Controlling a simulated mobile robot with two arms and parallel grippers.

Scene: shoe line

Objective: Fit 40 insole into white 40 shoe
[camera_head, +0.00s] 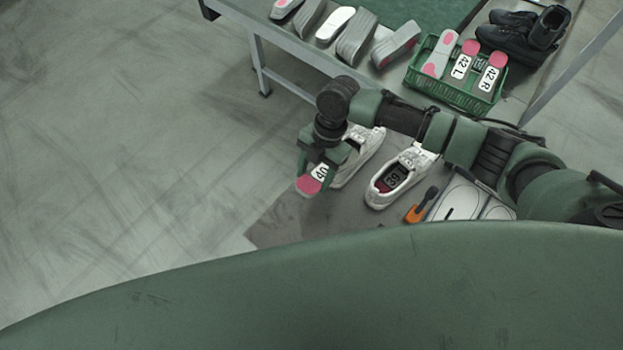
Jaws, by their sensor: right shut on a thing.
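My right gripper (317,172) is shut on an insole (308,187) with a pink end and a white label, whose print I cannot read for sure. The fingers hide part of the insole. A white shoe (362,152) lies just right of the gripper, partly hidden behind my arm and gripper. Whether the insole touches this shoe I cannot tell. A second white shoe (378,199) is further right, with a dark opening and a label inside that seems to read 39. My left gripper is not in view.
An orange-handled tool (416,213) and a light panel with outlines (456,201) lie right of the shoes. Behind, a table holds several grey and white insoles or soles (356,38), a green crate (453,97) with insoles labelled 42 L and 42 R, and black shoes (505,42).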

